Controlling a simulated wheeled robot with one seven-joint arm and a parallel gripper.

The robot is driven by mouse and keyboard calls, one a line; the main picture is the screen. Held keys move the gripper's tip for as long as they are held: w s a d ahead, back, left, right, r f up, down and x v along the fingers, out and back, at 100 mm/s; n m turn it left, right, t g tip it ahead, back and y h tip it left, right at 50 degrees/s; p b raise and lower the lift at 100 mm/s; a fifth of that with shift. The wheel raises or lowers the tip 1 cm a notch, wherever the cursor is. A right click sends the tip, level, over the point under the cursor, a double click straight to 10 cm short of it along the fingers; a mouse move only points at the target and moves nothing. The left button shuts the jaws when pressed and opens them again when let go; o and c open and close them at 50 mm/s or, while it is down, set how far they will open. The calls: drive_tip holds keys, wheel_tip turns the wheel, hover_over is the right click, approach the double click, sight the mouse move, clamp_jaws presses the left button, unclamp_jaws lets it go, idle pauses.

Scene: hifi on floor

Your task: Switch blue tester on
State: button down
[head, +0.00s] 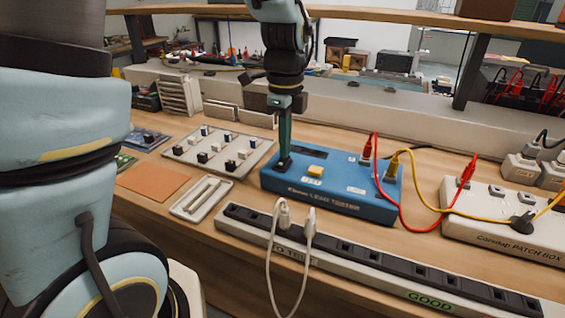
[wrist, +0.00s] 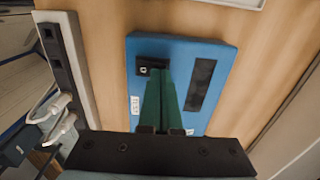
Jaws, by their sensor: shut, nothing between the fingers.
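The blue tester (head: 340,190) lies flat on the wooden bench in the middle of the head view. Its top has a yellow button (head: 315,171), a dark display strip, and a red and a yellow plug near its right end. My gripper (head: 284,162) points down at the tester's left end with its green fingers closed together. In the wrist view the fingertips (wrist: 163,76) are over the blue tester (wrist: 222,62), beside a small black switch (wrist: 152,67). I cannot tell whether they touch it. The dark display (wrist: 200,85) lies just right of the fingers.
A long socket strip (head: 380,262) with white plugs runs along the front. A white patch box (head: 500,225) stands right, joined by red and yellow cables. A panel of small switches (head: 218,150), an orange pad (head: 153,182) and a small tray (head: 201,198) lie left.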

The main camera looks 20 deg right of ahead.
drive_tip(key=shift+f, duration=0.35)
drive_tip(key=shift+r, duration=0.15)
wheel_tip(320, 180, up, 7)
drive_tip(key=p, duration=0.6)
idle(0.5)
drive_tip(key=w+a+f+n+t, duration=0.1)
drive_tip(key=a+f+n, duration=0.1)
drive_tip(key=a+n, duration=2.3)
drive_tip(key=shift+w+a+f+t, duration=0.15)
drive_tip(key=shift+a+f+t, duration=0.05)
drive_tip(key=shift+t, duration=0.1)
